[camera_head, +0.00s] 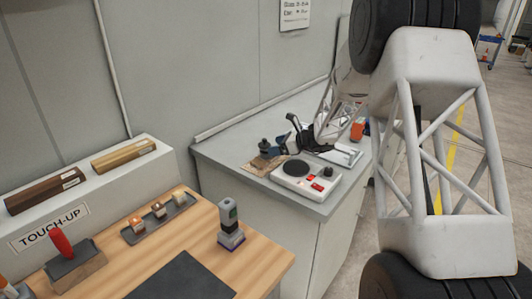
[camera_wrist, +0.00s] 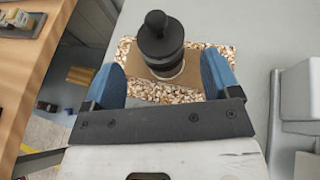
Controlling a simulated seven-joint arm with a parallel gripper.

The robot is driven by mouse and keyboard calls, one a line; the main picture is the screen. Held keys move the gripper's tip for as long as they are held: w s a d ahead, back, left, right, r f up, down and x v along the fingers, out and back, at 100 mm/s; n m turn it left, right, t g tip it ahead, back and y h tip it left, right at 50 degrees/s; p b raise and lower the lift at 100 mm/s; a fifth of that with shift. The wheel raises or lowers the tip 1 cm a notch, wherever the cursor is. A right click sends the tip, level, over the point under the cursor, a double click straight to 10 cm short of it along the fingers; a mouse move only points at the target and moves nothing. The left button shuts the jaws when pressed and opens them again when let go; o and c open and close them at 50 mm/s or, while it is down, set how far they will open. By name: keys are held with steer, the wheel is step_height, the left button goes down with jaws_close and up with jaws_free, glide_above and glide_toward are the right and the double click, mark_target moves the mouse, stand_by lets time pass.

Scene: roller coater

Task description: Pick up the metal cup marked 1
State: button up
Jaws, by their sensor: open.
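Several small cups, or cup-like pots, (camera_head: 158,210) stand in a dark tray (camera_head: 186,206) on the wooden bench in the head view; any marks are too small to read, so I cannot tell which is marked 1. The tray's corner also shows at the top left of the wrist view (camera_wrist: 38,28). My gripper (camera_wrist: 162,72) is open, with its blue fingers on either side of a black knobbed object (camera_wrist: 155,45). That object stands upright on a speckled mat (camera_wrist: 128,88). No grip on it shows. In the head view my gripper (camera_head: 277,150) is over the grey counter, right of the tray.
A white device with a round black plate (camera_head: 305,180) sits on the grey counter (camera_head: 240,165). A grey upright device (camera_head: 230,222) stands on the bench between tray and counter. A red-handled tool (camera_head: 64,245) and a dark mat (camera_head: 185,278) are on the bench. A wall stands behind.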

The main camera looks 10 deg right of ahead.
mark_target(266, 145)
steer(key=shift+x, duration=2.6)
steer(key=shift+w, duration=0.1)
steer(key=c, duration=1.1)
steer(key=shift+c, duration=0.5)
steer(key=shift+r, duration=0.1)
steer(key=shift+r, duration=1.6)
steer(key=s+d+r, duration=0.1)
steer(key=s, duration=1.5)
steer(key=shift+r, duration=0.3)
